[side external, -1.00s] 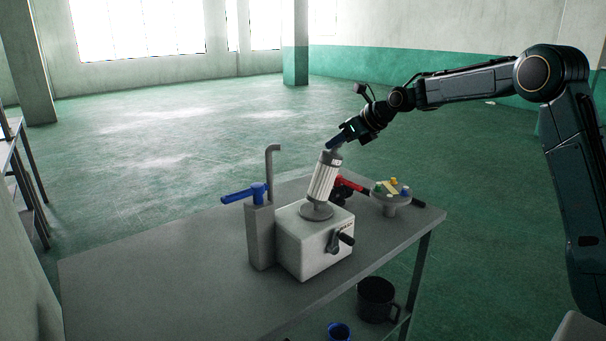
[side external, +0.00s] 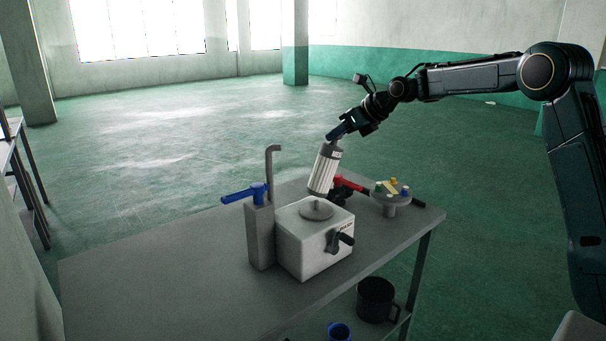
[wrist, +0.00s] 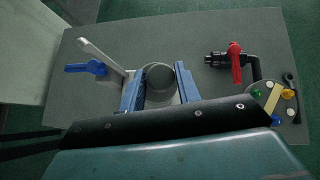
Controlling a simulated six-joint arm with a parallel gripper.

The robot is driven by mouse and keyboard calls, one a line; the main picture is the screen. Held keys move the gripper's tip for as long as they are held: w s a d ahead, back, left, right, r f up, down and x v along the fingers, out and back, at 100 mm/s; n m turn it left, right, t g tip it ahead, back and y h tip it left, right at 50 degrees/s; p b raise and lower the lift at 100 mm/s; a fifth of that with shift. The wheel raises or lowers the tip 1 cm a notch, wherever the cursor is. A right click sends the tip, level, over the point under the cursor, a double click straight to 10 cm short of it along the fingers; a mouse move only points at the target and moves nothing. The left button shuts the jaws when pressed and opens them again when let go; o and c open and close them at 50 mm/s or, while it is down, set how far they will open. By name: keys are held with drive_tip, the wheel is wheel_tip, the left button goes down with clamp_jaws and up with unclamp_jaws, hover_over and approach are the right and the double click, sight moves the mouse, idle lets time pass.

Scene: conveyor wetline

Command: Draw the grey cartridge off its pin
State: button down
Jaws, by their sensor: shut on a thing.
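The grey cartridge (side external: 325,172), a pale ribbed cylinder with a darker cap, hangs slightly tilted above the white box (side external: 312,245). A short pin (side external: 317,202) stands bare on the round grey flange on top of the box. The cartridge's lower end appears just above the pin, with a narrow gap. My gripper (side external: 338,136) is shut on the cartridge's top end. In the wrist view the cartridge's dark round top (wrist: 160,77) sits between my gripper's blue fingers (wrist: 158,88); the pin is hidden there.
A grey post with a blue lever (side external: 243,194) and a hooked pipe (side external: 269,165) stands left of the box. A red-handled valve (side external: 350,184) and a round stand with coloured knobs (side external: 391,189) are to the right. The grey table (side external: 150,270) is clear at left.

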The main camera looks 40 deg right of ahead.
drive_tip(key=shift+r, duration=0.2)
drive_tip(key=shift+r, duration=1.85)
drive_tip(key=shift+d, duration=0.1)
